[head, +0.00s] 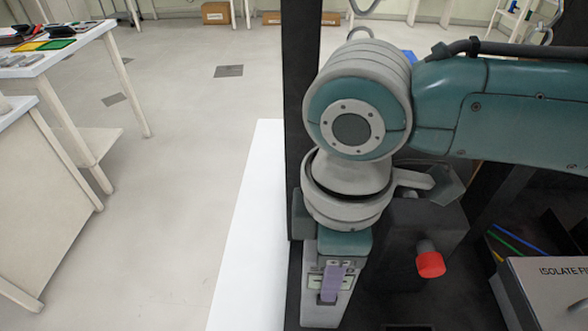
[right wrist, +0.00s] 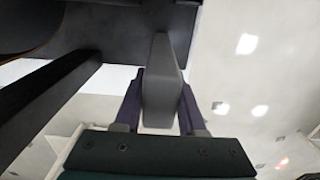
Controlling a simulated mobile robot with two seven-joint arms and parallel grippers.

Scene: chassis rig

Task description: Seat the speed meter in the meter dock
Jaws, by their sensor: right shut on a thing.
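My right gripper (head: 332,285) hangs below the teal wrist, its purple finger lying against a light grey, box-like body, the speed meter (head: 320,314). In the right wrist view the two purple fingers of my right gripper (right wrist: 160,105) close on both sides of this grey meter (right wrist: 161,75), which points away from the palm. The meter is beside the dark frame in the head view. I cannot make out the meter dock; the arm and dark structure may hide it. My left gripper is not in view.
A dark upright post (head: 301,80) stands left of my arm. A dark box with a red knob (head: 430,264) is right of the gripper. A grey box marked "ISOLATE FI" (head: 550,295) is at lower right. A white surface (head: 250,240) and open floor lie left.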

